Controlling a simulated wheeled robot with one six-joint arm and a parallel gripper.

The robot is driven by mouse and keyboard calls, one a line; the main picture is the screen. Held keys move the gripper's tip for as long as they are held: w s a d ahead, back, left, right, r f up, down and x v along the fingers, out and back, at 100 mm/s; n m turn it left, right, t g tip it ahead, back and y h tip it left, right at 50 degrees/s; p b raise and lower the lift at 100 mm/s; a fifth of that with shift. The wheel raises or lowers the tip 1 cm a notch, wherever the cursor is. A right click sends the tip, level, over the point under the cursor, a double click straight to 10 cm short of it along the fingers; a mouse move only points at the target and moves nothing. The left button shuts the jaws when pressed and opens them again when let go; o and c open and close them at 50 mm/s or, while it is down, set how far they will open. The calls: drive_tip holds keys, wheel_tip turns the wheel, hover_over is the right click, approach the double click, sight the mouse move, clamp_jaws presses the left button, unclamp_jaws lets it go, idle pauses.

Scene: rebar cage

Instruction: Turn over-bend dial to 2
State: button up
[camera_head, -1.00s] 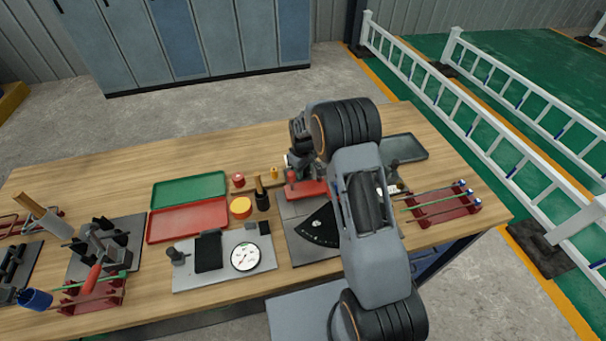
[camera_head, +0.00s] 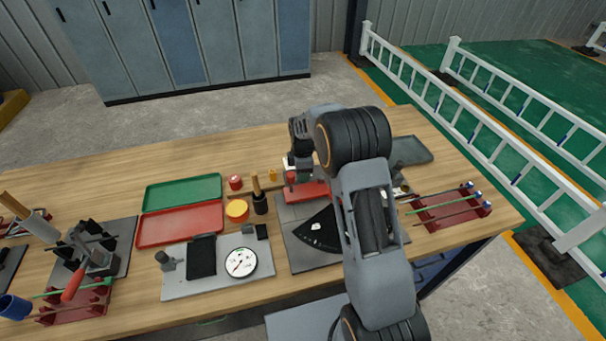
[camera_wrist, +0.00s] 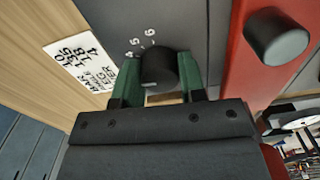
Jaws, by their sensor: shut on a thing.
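The over-bend dial is a black round knob (camera_wrist: 158,68) on a dark grey plate (camera_wrist: 190,22) in the wrist view. The printed numbers 4, 5 and 6 show on the far side of the knob; other numbers are hidden. A short pale mark shows on the knob's near edge. My gripper (camera_wrist: 158,80) is shut on the knob, one green finger touching each side. In the head view my gripper (camera_head: 298,165) is at the back of the bending station, and the dial is hidden there.
A red bar (camera_wrist: 262,65) with a black peg (camera_wrist: 275,36) runs right of the dial. A white label (camera_wrist: 80,65) lies to its left. In the head view, a green tray (camera_head: 183,191), a red tray (camera_head: 180,224) and a white gauge (camera_head: 241,262) are to the left.

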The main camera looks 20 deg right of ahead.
drive_tip(key=n+b, duration=0.1)
drive_tip(key=n, duration=0.5)
drive_tip(key=shift+n, duration=0.3)
drive_tip(key=shift+b, duration=0.3)
drive_tip(key=o, duration=0.9)
drive_tip(key=shift+r, duration=0.1)
wheel_tip(320, 180, up, 14)
drive_tip(key=shift+f+b, duration=0.15)
drive_tip(key=shift+b, duration=0.15)
idle(0.4)
